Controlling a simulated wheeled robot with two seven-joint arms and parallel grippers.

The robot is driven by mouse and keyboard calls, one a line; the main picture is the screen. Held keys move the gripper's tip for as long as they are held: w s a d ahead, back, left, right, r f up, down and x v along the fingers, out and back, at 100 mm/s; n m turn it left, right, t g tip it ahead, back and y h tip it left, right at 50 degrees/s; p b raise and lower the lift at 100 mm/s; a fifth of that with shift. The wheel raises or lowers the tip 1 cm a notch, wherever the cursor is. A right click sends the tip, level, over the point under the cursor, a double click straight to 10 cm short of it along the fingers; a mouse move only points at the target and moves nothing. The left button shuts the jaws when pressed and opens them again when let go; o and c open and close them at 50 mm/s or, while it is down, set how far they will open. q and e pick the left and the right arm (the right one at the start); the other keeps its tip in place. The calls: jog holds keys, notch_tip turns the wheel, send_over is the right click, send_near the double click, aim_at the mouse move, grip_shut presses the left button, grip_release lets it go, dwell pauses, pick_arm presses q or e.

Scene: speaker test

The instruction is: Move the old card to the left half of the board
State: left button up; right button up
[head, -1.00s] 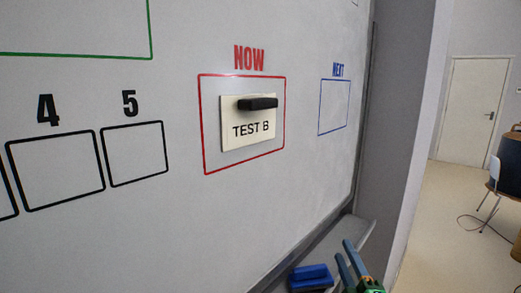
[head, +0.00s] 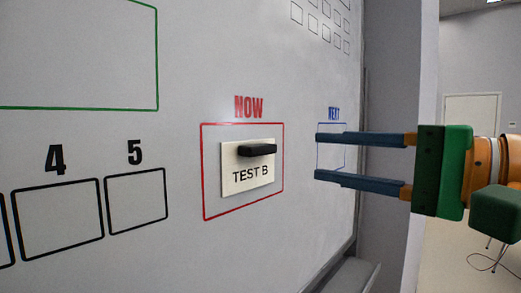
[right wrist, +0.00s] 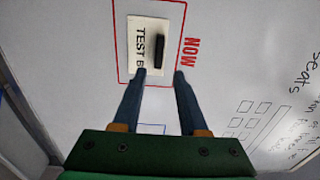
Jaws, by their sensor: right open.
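The card (head: 235,184) is cream, reads "TEST B" and has a black handle (head: 257,150) across its upper part. It sits on the whiteboard (head: 60,140) inside the red NOW frame (head: 204,175). In the right wrist view the card (right wrist: 139,62) shows ahead of the fingers, with its handle (right wrist: 160,47). My right gripper (head: 317,156) is open and empty, with blue fingers pointing left toward the card. In the head view it is to the right of the card, in front of the blue NEXT frame (head: 346,160). My left gripper is not in view.
Numbered black frames 4 (head: 60,219) and 5 (head: 137,201) are empty, left of the NOW frame. A green frame (head: 157,60) is at upper left. The board's tray (head: 345,275) runs along the bottom right. A door (head: 472,115) stands far right.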

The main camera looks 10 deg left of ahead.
aim_at(265, 150)
jog(key=p+x, duration=0.2)
jog(key=x, duration=0.7)
jog(key=shift+a+p, duration=0.1)
jog(key=shift+p, duration=0.2)
jog(key=shift+w+a, duration=0.35)
jog(key=shift+w, duration=0.05)
jog(key=shift+f, duration=0.1)
grip_shut()
